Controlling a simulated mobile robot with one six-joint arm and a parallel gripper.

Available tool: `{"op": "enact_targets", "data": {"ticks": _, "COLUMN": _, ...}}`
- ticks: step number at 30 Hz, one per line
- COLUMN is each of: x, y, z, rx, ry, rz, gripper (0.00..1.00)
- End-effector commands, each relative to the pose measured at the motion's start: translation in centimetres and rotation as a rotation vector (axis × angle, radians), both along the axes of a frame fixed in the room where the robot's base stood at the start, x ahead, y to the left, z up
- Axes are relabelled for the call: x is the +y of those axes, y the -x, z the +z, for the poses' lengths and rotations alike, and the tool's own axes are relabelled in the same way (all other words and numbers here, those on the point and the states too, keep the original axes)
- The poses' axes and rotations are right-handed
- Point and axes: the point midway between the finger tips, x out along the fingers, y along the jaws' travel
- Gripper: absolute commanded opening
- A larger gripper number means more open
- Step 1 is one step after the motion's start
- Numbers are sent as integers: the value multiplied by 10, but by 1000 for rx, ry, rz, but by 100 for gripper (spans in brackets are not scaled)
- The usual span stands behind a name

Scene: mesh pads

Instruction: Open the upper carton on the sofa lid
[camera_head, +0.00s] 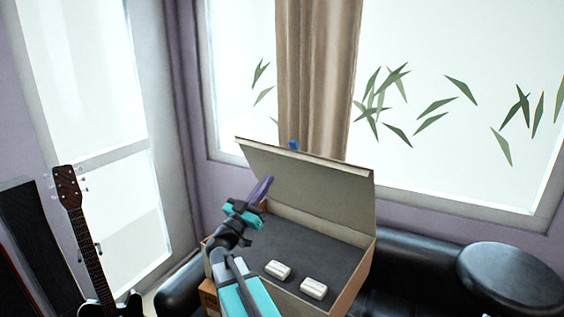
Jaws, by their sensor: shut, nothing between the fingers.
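The upper carton (359,288) is a brown cardboard box on the black sofa. Its lid (310,185) stands raised at the back, tilted slightly away, so the dark grey inside (310,246) shows. Two small white blocks (314,289) lie inside near the front. A small blue piece (293,145) shows at the lid's top edge. My gripper (265,186) is shut and empty, its fingers pointing up in front of the lid's left part. I cannot tell whether it touches the lid. My arm hides the carton's front left part.
Part of another brown box (208,297) shows below the carton's left side. The black sofa (420,270) has a rounded armrest (512,278) at right. A guitar (76,210) stands at left. A curtain (318,75) and windows are behind.

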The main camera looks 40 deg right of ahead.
Motion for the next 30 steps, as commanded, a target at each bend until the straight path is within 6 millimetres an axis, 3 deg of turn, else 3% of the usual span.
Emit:
{"op": "enact_targets", "data": {"ticks": 11, "x": -25, "y": -9, "z": 15, "rx": 0, "ry": 0, "rz": -1, "gripper": 0}}
{"op": "enact_targets", "data": {"ticks": 30, "x": -101, "y": -32, "z": 57, "rx": 0, "ry": 1, "rz": -1, "gripper": 0}}
